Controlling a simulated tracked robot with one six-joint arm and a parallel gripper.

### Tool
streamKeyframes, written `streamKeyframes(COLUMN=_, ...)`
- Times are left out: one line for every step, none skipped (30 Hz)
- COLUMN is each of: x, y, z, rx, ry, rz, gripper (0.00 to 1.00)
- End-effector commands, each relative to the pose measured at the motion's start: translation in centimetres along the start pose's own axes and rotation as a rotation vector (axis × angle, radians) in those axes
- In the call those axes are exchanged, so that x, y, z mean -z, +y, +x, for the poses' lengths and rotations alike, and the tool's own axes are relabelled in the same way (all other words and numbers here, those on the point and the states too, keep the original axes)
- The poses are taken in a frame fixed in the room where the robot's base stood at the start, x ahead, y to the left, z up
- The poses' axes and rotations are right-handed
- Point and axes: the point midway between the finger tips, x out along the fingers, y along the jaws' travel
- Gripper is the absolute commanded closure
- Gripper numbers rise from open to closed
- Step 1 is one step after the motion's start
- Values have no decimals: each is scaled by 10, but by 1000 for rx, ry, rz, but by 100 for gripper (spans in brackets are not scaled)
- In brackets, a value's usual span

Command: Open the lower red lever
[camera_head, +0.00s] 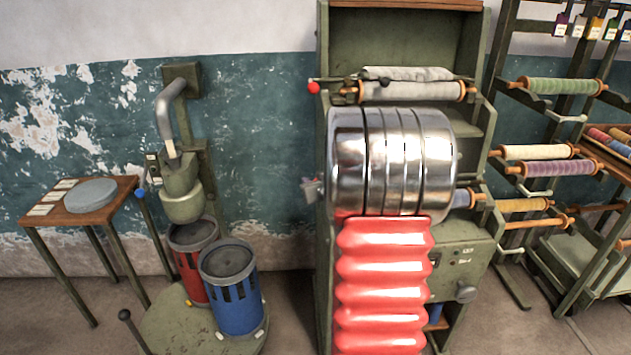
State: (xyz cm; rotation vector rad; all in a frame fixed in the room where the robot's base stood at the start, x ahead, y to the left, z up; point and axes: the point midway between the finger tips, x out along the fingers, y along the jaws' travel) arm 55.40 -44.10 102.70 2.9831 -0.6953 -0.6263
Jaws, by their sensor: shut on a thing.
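The green cabinet (322,260) stands in the middle. At its upper left, a lever with a red ball knob (313,87) sticks out to the left, level with a pale roll (410,91).
Left are a press (181,185), red bin (190,258), blue bin (236,300) and small table (75,215). A spool rack (495,60) stands close on the right. Floor shows left of the cabinet.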

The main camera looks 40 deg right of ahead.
Motion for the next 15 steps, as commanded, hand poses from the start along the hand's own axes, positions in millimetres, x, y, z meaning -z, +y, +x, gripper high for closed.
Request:
streamKeyframes(x=-1, y=4, z=0, rx=-7, ry=-3, rz=4, gripper=100)
streamKeyframes(x=-1, y=4, z=0, rx=-7, ry=-3, rz=5, gripper=100)
streamKeyframes(x=-1, y=4, z=0, rx=-7, ry=-3, rz=5, gripper=100)
streamKeyframes(x=-2, y=4, z=0, rx=-7, ry=-3, rz=5, gripper=100)
streamKeyframes(x=-2, y=4, z=0, rx=-7, ry=-3, rz=5, gripper=100)
streamKeyframes(x=-2, y=4, z=0, rx=-7, ry=-4, rz=5, gripper=100)
streamKeyframes(x=-2, y=4, z=0, rx=-7, ry=-4, rz=5, gripper=100)
streamKeyframes(x=-2, y=4, z=0, rx=-7, ry=-4, rz=5, gripper=100)
streamKeyframes(x=-2, y=4, z=0, rx=-7, ry=-4, rz=5, gripper=100)
streamKeyframes(x=-2, y=4, z=0, rx=-7, ry=-4, rz=5, gripper=100)
streamKeyframes(x=-2, y=4, z=0, rx=-7, ry=-4, rz=5, gripper=100)
streamKeyframes(x=-2, y=4, z=0, rx=-7, ry=-5, rz=5, gripper=100)
streamKeyframes(x=-2, y=4, z=0, rx=-7, ry=-5, rz=5, gripper=100)
streamKeyframes(x=-2, y=4, z=0, rx=-7, ry=-5, rz=5, gripper=100)
streamKeyframes(x=-2, y=4, z=0, rx=-7, ry=-5, rz=5, gripper=68)
